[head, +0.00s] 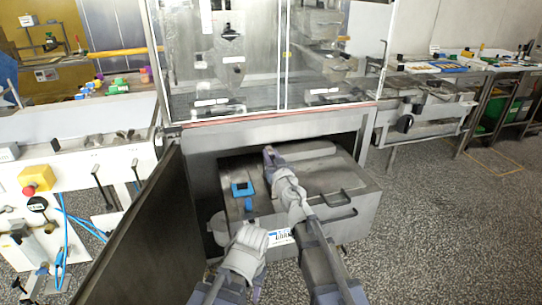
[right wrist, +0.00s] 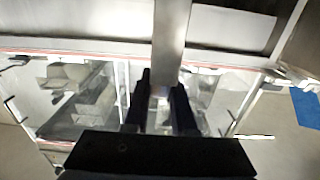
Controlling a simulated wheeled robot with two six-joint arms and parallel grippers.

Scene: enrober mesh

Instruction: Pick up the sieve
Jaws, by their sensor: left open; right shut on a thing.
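My right gripper (head: 270,153) is over the rear part of the grey metal unit's top (head: 325,172), below the glass cabinet. In the right wrist view its dark fingers (right wrist: 161,95) are shut on a flat grey metal bar (right wrist: 172,40), which runs away from them toward the top of the picture. I cannot tell whether this bar is part of the sieve; no mesh shows clearly in either view. My left gripper (head: 252,238) is open in front of the unit's front left side, with nothing seen in it.
A glass-fronted cabinet (head: 255,60) stands above the unit. An open dark door panel (head: 135,235) is at the left. A blue item (head: 242,189) sits on the unit's top. A bench with a red knob (head: 37,178) is at far left. The floor at the right (head: 450,220) is clear.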

